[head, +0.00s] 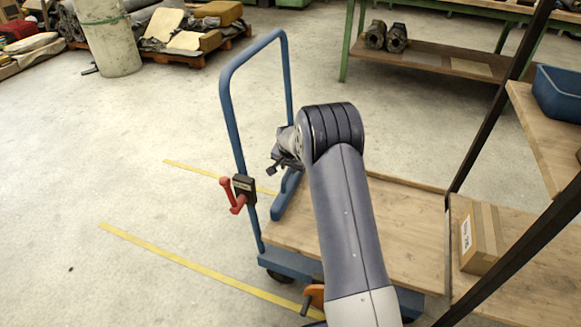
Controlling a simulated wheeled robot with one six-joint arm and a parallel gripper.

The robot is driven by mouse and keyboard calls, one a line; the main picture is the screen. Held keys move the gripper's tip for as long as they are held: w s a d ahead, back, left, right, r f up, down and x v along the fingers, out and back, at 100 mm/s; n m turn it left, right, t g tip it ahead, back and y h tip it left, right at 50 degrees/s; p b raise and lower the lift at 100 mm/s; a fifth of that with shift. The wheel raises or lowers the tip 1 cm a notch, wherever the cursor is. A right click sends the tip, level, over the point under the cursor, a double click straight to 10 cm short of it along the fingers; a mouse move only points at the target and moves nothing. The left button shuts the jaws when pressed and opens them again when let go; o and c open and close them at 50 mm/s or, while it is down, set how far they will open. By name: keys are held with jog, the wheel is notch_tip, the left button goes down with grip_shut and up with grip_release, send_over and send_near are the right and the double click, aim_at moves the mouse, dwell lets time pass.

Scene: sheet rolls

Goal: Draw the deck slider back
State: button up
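A trolley with a blue push handle (229,130) and a wooden deck (405,235) stands in the middle of the head view. A short blue bar (283,202) shows at the handle end of the deck, left of my arm; it may be the deck slider, but I cannot tell for sure. My gripper (275,165) is small and dark, above the blue bar near the handle. Whether its fingers are open or shut is not clear, nor whether it touches the bar. My forearm hides part of the deck.
A red lever on a black box (240,192) is fixed to the near handle post. An orange part (313,297) shows by the near deck edge. A shelf rack with a carton (482,238) and blue bin (558,93) stands right. Yellow-lined floor is clear at left.

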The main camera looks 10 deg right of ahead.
jog(key=shift+o, duration=1.2)
jog(key=p+v, duration=0.3)
jog(key=v, duration=0.7)
jog(key=shift+s+r, duration=0.2)
jog(key=shift+r, duration=0.2)
jog(key=b+x, duration=0.3)
jog(key=x, duration=0.8)
jog(key=shift+d, duration=0.1)
jog(key=shift+s+d+r, duration=0.1)
jog(key=shift+s+d, duration=0.2)
jog(key=shift+d, duration=0.05)
